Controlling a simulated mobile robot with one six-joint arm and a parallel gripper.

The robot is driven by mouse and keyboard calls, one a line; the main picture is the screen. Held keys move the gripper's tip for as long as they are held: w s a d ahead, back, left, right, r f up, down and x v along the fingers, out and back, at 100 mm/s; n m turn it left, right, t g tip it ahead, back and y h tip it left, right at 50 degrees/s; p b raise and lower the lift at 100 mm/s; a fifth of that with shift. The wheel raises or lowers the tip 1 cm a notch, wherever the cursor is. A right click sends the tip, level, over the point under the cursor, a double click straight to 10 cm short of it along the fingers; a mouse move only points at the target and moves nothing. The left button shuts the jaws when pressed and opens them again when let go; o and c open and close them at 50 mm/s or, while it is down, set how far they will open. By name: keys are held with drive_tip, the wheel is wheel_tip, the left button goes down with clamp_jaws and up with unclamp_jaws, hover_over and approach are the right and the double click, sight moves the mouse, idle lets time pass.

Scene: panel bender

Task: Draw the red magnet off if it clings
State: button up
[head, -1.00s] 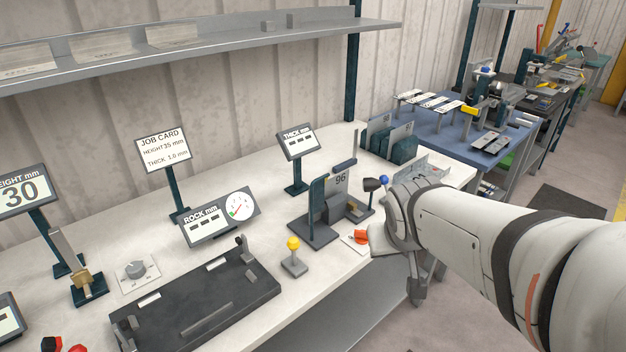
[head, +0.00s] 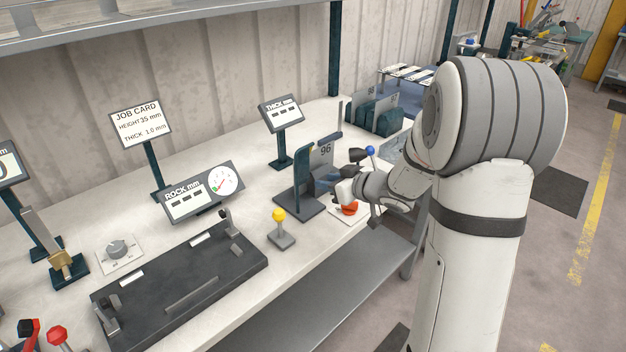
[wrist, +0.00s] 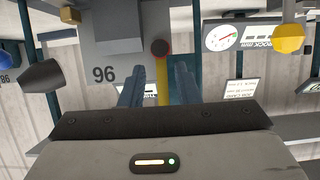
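The red magnet (head: 350,207) shows in the head view as a small red-orange piece on a white pad (head: 336,214) at the bench's front edge. My gripper (head: 347,190) is just above and behind it, partly hidden by my own wrist. In the wrist view, which is upside down, my gripper (wrist: 160,72) has its two fingers apart. A yellow bar with a red-rimmed dark disc (wrist: 160,47) shows between them, with gaps on both sides. I cannot tell whether this is part of the magnet. Behind it is the grey plate marked 96 (wrist: 104,74), in its dark stand (head: 297,200).
A yellow-knobbed lever (head: 279,216) stands left of the pad. A black fixture (head: 180,290) fills the bench front. A blue-topped knob (head: 370,151) and a rack of plates (head: 390,118) are close behind my wrist. The job card (head: 140,122) is farther back.

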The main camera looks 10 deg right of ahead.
sight(309, 178)
drive_tip(key=x, duration=0.6)
drive_tip(key=shift+w+a+f, duration=0.1)
drive_tip(key=shift+w+f, duration=0.05)
drive_tip(key=shift+w, duration=0.05)
clamp_jaws()
